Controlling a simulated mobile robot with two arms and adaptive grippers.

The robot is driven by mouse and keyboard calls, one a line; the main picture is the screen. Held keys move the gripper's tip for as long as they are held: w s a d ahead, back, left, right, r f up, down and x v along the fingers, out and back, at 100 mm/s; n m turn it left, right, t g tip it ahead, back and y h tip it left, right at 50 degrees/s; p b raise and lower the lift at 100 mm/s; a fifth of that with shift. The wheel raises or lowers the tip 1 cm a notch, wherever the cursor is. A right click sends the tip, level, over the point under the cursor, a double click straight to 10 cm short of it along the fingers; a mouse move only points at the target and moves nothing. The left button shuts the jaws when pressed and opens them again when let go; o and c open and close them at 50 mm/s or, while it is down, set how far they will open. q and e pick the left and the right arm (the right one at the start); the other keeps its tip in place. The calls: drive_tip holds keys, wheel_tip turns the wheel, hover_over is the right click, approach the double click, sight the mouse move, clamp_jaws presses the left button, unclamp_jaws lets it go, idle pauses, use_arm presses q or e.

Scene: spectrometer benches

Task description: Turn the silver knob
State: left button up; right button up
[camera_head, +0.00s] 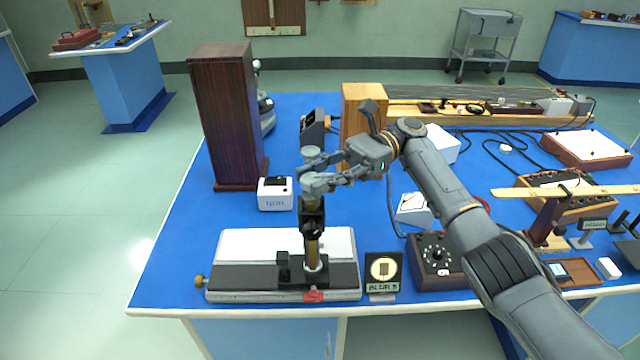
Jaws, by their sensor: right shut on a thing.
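The silver knob (311,154) appears to be the short grey cylinder at the top of an upright instrument post (313,243). The post stands on a black and white base (240,243) near the front edge of the blue bench. My right gripper (306,175) reaches in from the right. Its fingers are closed around the top of the post at the knob, partly hiding it. A small brass knob (200,281) sticks out at the base's left end. My left gripper is not in view.
A tall dark wooden box (224,115) stands behind left, with a small white meter (275,193) before it. A light wooden block (362,108) stands behind the gripper. A black dial box (434,255) and cables crowd the right. The bench's front left is clear.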

sight(317, 174)
drive_tip(key=shift+f, duration=0.1)
idle(0.3)
drive_tip(key=o, duration=1.2)
drive_tip(key=shift+a, duration=0.15)
drive_tip(key=shift+c, duration=0.2)
wheel_tip(317, 174, up, 10)
drive_tip(key=shift+r, duration=0.1)
